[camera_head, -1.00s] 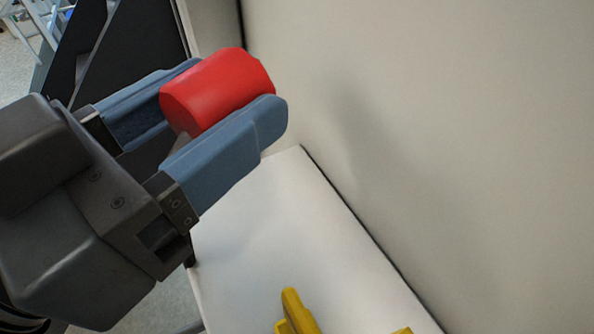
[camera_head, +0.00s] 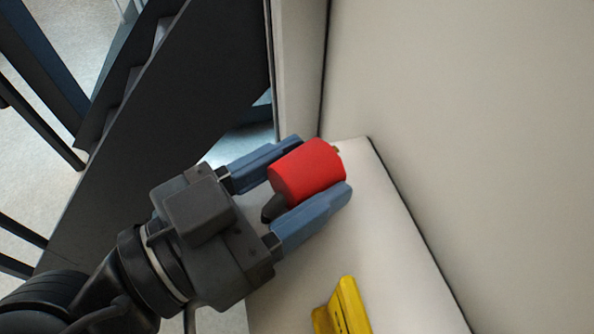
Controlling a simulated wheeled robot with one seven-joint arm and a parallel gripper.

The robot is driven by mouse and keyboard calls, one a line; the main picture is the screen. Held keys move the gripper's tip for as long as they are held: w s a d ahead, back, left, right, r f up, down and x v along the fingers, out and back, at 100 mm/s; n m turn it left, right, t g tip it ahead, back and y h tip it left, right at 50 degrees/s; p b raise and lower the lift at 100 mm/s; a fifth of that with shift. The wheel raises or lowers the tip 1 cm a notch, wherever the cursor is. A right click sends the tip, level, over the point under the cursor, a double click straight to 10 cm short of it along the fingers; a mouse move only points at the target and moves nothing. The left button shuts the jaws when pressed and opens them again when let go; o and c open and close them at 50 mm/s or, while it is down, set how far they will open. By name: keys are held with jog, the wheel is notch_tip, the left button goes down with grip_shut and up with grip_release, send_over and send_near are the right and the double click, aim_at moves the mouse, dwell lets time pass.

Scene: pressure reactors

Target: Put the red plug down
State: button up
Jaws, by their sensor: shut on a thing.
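The red plug (camera_head: 308,172) is a red cylinder held between the two blue fingers of my gripper (camera_head: 311,172). My gripper is shut on it, one finger on each side. A small dark part shows at the plug's near end and a small brownish tip at its far end. The plug appears over the far end of a white tabletop (camera_head: 385,250), near the wall. I cannot tell whether it touches the surface.
A yellow object (camera_head: 346,308) lies on the white surface at the bottom of the view. A pale wall (camera_head: 470,120) runs along the right. A dark stair-like structure (camera_head: 170,130) stands at the left. The white surface between the plug and yellow object looks clear.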

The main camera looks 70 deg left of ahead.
jog(key=shift+f, duration=0.1)
jog(key=o, duration=1.4)
jog(key=shift+r, duration=0.25)
jog(key=b+v, duration=0.1)
jog(key=v, duration=1.1)
jog(key=shift+f, duration=0.1)
